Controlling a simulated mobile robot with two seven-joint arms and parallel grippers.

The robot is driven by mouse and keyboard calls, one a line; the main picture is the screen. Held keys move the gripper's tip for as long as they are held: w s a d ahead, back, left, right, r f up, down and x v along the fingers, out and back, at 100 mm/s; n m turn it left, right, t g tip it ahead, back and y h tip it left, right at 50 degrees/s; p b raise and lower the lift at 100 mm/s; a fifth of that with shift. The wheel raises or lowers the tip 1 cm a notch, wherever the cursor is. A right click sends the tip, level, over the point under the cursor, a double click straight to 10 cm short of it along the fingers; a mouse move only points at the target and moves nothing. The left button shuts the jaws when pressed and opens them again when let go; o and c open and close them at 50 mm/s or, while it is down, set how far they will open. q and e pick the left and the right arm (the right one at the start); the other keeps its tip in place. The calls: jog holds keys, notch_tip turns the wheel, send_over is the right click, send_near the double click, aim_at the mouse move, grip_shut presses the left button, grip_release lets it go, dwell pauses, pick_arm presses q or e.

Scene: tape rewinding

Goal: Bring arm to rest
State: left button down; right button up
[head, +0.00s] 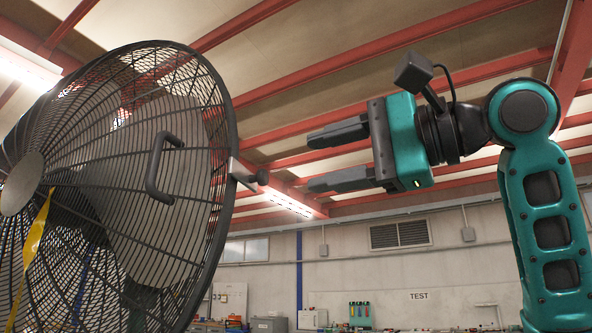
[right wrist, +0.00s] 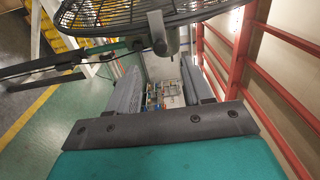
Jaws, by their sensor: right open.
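My right arm rises from the lower right in the head view. Its teal and black gripper (head: 312,162) points left, with its two dark fingers spread apart and nothing between them. A large round black wire cage (head: 205,200) with a dark handle (head: 155,170) fills the left side. The fingertips are close to the cage's right rim, near a small knob on a bracket (head: 250,178), with a visible gap in the picture. In the right wrist view the cage (right wrist: 110,12) shows at the top, beyond the open fingers (right wrist: 158,82). My left gripper is not visible.
A yellow strip (head: 38,230) hangs at the cage's left. Behind are a pale wall with a vent (head: 400,234) and a cluttered bench low down. Red beams (head: 400,40) cross the ceiling. The wrist view shows yellow steps (right wrist: 92,25) and a green floor (right wrist: 25,90).

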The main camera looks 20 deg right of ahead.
jog(key=shift+s+d, duration=0.3)
jog(key=shift+s, duration=0.15)
